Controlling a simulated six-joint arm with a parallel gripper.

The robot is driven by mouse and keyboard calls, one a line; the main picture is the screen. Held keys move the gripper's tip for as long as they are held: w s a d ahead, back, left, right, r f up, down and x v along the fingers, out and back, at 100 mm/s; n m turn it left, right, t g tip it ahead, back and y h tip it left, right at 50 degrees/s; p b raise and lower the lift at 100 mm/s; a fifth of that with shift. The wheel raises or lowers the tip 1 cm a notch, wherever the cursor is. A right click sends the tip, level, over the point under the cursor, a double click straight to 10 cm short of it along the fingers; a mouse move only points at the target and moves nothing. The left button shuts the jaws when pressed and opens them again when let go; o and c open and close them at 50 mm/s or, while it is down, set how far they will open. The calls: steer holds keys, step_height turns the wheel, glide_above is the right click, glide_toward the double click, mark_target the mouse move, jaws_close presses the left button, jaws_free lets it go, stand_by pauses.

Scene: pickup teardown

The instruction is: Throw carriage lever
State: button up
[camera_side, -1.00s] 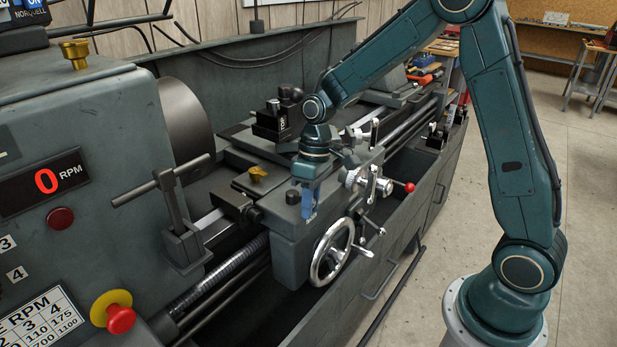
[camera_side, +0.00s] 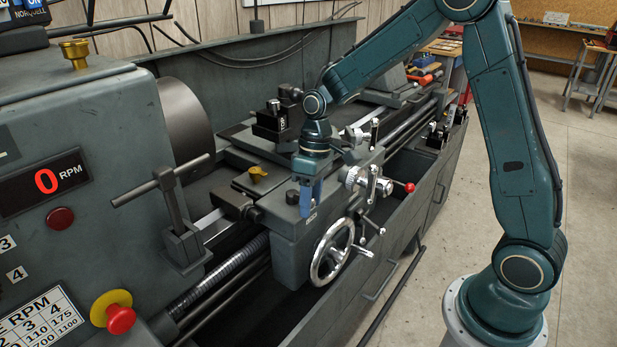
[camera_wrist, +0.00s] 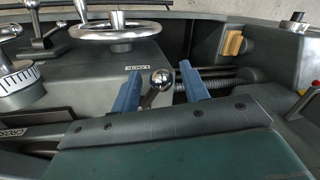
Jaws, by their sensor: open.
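The carriage lever with its shiny ball knob (camera_wrist: 161,79) shows in the wrist view, its dark shaft leaning down and left from the knob. My gripper (camera_wrist: 160,68) is open, with one blue finger on each side of the knob and a gap visible to both. In the side view, my gripper (camera_side: 309,203) points down at the front of the lathe carriage (camera_side: 290,238); the lever is hidden there behind the fingers. A small label plate (camera_wrist: 138,68) is on the carriage face by the left finger; its text looks like LOCK upside down.
The chrome handwheel (camera_side: 332,252) is just below and right of my gripper. The red-knobbed lever (camera_side: 409,187) and cross-slide handle (camera_side: 373,183) stand to the right. The lead screw (camera_wrist: 226,84) runs behind the fingers.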

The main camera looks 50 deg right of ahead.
step_height(320, 180, up, 13)
steer(key=d, duration=0.2)
steer(key=shift+w+d, duration=0.2)
steer(key=shift+w, duration=0.1)
stand_by(0.3)
steer(key=s+a+r+m+t+h, duration=0.1)
steer(key=s+a+r, duration=0.15)
steer(key=s, duration=0.25)
steer(key=s+a+r+t, duration=0.1)
steer(key=s+r+t, duration=0.15)
steer(key=s, duration=0.25)
steer(key=s+d+f+m+t+h, duration=0.1)
steer(key=s+m+t, duration=0.1)
steer(key=s, duration=1)
steer(key=shift+s+f+t, duration=0.25)
steer(key=shift+f+t, duration=0.1)
steer(key=shift+f, duration=0.05)
stand_by(0.4)
